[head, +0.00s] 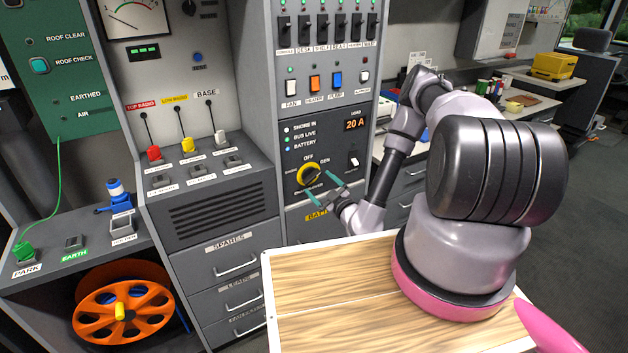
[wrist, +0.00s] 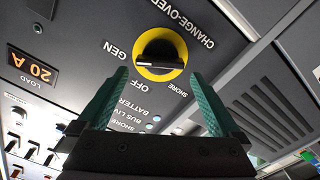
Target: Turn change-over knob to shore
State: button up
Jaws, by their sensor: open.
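The change-over knob (head: 308,173) is a yellow disc with a black grip bar on the dark control panel. It also shows in the wrist view (wrist: 160,52), where the picture is turned over and the labels GEN, OFF and SHORE lie around it. The bar lies roughly crosswise there; I cannot tell for sure which label it points to. My gripper (head: 318,184) is open with two teal fingers just in front of the knob. In the wrist view, the fingertips (wrist: 160,76) stand on either side of the knob, apart from each other, with nothing visibly held.
A load display (head: 355,124) reads 20 A, with a small toggle switch (head: 354,160) below it. Rocker switches (head: 315,83) sit above the panel. A wooden-topped surface (head: 330,290) lies in front, and drawers (head: 235,264) stand lower left.

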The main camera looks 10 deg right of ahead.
aim_at(313, 178)
jog(key=shift+x, duration=2.2)
jog(key=c, duration=1.1)
jog(key=shift+o, duration=0.2)
